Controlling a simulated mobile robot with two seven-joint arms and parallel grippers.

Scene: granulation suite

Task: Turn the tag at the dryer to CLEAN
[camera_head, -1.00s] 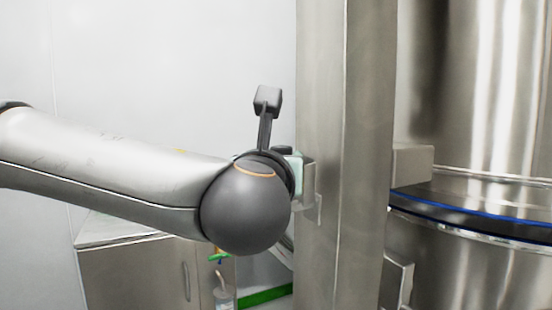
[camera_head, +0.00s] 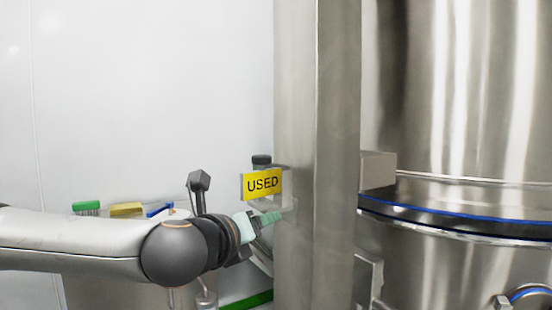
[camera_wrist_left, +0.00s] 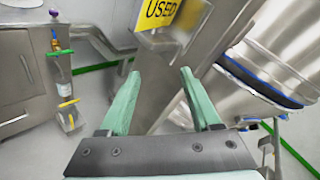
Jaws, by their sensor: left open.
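The yellow tag (camera_head: 262,184) reads USED and sits on a bracket at the left side of the steel column (camera_head: 318,120), in front of the dryer (camera_head: 460,110). In the left wrist view the tag (camera_wrist_left: 158,14) shows at the top edge, partly cut off. My left gripper (camera_head: 278,217) is just below the tag, near the column. In the wrist view its pale green fingers (camera_wrist_left: 160,75) are apart with nothing between them, and the tag lies beyond and above the fingertips. My right gripper is not in these views.
A dark-capped item (camera_head: 261,161) stands behind the tag. A cabinet top at the left holds a green brush-like item (camera_head: 86,208) and a yellow item (camera_head: 126,209). The bracket block (camera_head: 377,170) joins column and dryer. The wall space above my arm is clear.

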